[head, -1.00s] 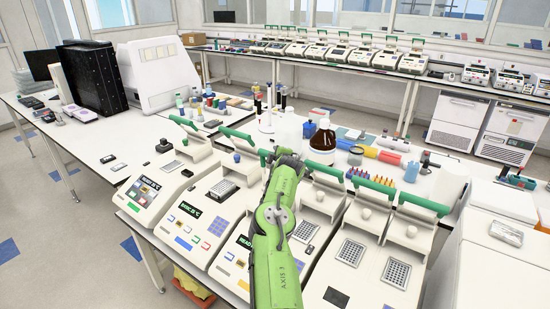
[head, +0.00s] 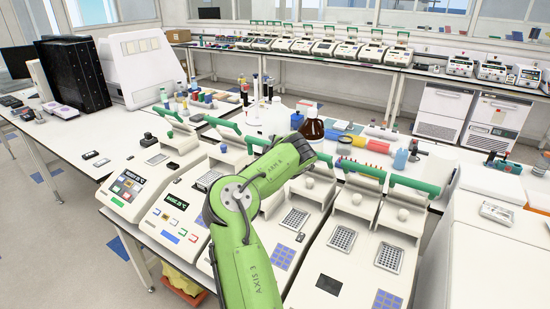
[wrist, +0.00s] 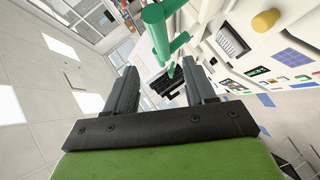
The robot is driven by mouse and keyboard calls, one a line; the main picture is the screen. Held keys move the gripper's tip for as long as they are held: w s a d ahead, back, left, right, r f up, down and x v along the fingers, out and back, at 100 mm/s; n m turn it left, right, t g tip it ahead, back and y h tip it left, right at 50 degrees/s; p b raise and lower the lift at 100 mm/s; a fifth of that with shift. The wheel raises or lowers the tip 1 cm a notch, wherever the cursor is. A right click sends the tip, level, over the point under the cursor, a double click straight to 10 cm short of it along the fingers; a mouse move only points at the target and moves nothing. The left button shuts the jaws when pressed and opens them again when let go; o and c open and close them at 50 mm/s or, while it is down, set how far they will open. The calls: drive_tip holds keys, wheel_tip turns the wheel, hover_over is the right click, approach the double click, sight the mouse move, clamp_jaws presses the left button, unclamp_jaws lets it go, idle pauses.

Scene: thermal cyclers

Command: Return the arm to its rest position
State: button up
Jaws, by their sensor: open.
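My gripper (wrist: 159,68) shows in the wrist view with its two dark fingers apart and nothing held between them. In the head view my green arm reaches up over the middle of the row of thermal cyclers, and the gripper itself is hidden behind the arm. The near cyclers are white with green lid handles, and several lids stand raised.
A brown bottle (head: 312,128), tubes and coloured tube racks stand behind the cyclers. A black box (head: 75,75) and a white instrument (head: 140,68) are at the left. A white cabinet (head: 485,250) borders the bench at right. Open floor lies at left.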

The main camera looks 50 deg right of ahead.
drive_tip(key=shift+v, duration=1.7)
